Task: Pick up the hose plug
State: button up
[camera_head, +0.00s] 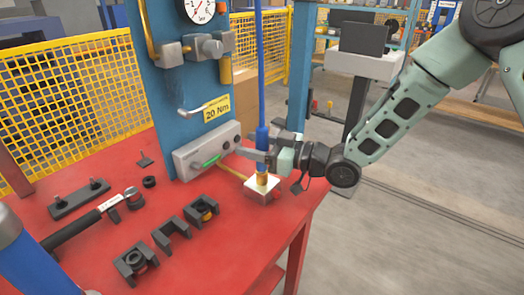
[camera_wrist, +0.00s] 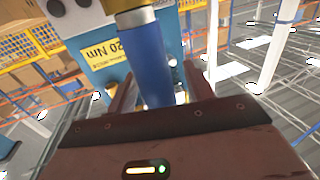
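The hose plug is a blue sleeve (camera_head: 262,138) with a brass lower end (camera_head: 262,179). It stands upright in a small pale block (camera_head: 260,192) on the red table, below a thin blue hose. My gripper (camera_head: 265,156) reaches in from the right at the height of the blue sleeve. In the wrist view the blue sleeve (camera_wrist: 152,58) lies between the two fingers of my gripper (camera_wrist: 158,92). A gap shows on its right side, and the fingers look apart. The brass part shows at the top edge. The finger tips are partly hidden in the head view.
A blue panel (camera_head: 180,85) with a gauge and a "20 Nm" label stands behind. A grey port block (camera_head: 208,150) sits at its foot. Black holders (camera_head: 170,232), a torque wrench (camera_head: 90,218) and a stud plate (camera_head: 78,198) lie on the red table (camera_head: 215,265). The front right of the tabletop is clear.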

grip_shut()
